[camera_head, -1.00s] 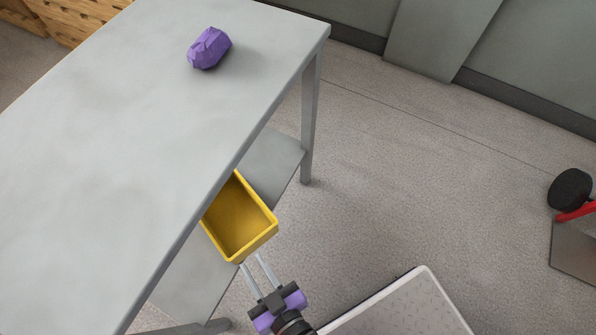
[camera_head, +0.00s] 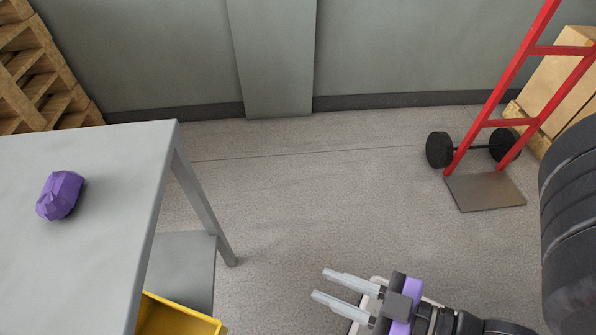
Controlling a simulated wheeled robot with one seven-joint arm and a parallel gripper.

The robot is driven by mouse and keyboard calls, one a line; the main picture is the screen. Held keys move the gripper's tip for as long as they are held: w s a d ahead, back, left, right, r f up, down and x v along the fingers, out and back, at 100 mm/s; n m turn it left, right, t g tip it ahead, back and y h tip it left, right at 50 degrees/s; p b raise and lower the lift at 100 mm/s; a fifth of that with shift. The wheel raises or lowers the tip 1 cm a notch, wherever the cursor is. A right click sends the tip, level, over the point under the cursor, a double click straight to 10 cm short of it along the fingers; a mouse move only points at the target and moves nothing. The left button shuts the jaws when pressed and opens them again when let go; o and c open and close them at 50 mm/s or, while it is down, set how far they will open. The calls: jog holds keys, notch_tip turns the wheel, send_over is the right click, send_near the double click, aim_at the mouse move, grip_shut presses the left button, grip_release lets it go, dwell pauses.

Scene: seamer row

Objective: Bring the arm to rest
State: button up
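My gripper (camera_head: 332,285) is in the lower middle of the head view, with its two pale fingers pointing left. The fingers are apart, with nothing visible between them. It is over the floor, to the right of the grey table (camera_head: 95,150) and clear of it. My dark arm runs from the gripper to the lower right corner. Part of the arm also shows large at the right edge.
A purple faceted lump (camera_head: 60,195) lies on the tabletop. A yellow bin (camera_head: 175,318), partly cut off, sits on the table's lower shelf (camera_head: 185,268). A red hand truck (camera_head: 500,95) stands at right near a cardboard box (camera_head: 560,90). Open floor lies between.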

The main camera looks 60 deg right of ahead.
notch_tip(320, 180, up, 23)
jog(key=p, duration=2.2)
jog(key=shift+f, duration=0.1)
